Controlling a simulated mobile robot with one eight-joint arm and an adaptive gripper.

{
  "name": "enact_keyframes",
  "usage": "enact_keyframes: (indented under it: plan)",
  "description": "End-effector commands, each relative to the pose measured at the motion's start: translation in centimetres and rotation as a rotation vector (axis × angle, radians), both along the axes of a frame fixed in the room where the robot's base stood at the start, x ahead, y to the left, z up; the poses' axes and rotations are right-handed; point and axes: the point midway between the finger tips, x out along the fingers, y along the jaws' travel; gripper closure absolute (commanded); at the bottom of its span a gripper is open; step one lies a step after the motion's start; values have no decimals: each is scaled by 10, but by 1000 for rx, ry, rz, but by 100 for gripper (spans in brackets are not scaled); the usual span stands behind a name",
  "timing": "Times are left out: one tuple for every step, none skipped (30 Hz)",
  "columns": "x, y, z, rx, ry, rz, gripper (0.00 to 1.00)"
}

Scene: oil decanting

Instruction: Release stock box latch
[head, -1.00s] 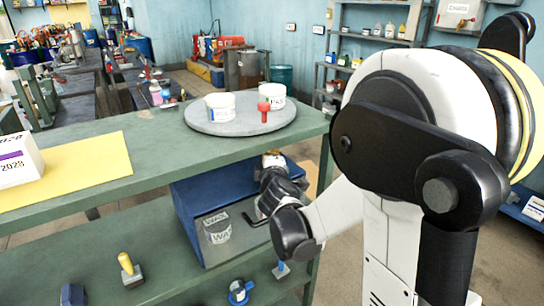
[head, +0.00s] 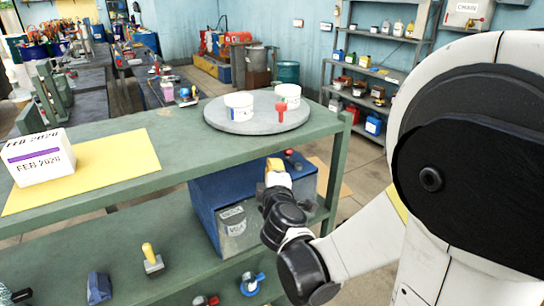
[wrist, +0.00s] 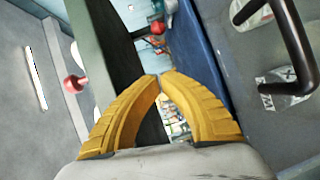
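The stock box (head: 205,212) is a blue box with a grey front, standing on the lower shelf under the bench top. Paper labels reading WAX (head: 232,222) are on its front; they show partly in the wrist view (wrist: 287,90) beside a dark bar handle (wrist: 300,40). A red knob (head: 291,153) shows at the box's far end, and a red knob (wrist: 158,28) shows beyond my fingertips in the wrist view. I cannot tell which part is the latch. My gripper (wrist: 162,76) has yellow fingers with tips together, nothing seen between them. It is over the box in the head view (head: 274,165).
The green bench top (head: 180,135) is close above the box. It carries a grey turntable (head: 258,124) with two white tubs and a red-knobbed peg (head: 281,110). A white carton (head: 40,157) sits on a yellow sheet. Several small tools stand on the lower shelf (head: 125,280).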

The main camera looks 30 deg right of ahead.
Motion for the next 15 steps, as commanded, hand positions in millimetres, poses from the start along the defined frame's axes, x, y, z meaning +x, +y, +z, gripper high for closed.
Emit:
enact_keyframes:
  plan:
    - [-4,2,1,0,0,0,100]
    - [-6,3,1,0,0,-1,100]
    - [-7,3,1,1,0,-2,100]
    - [-8,4,1,1,0,-2,100]
    - [-9,4,1,1,0,-2,100]
    - [-9,4,1,1,0,-2,100]
    - [-9,4,1,1,0,-2,100]
    - [-10,4,1,4,0,-3,100]
    - [-11,4,1,15,1,-7,100]
    - [-12,3,2,29,1,-12,100]
    - [-13,3,2,51,3,-19,100]
    - [-17,2,3,90,5,-34,100]
    - [-21,2,3,130,8,-48,100]
    - [-26,1,3,178,13,-64,100]
    - [-34,1,3,254,22,-91,100]
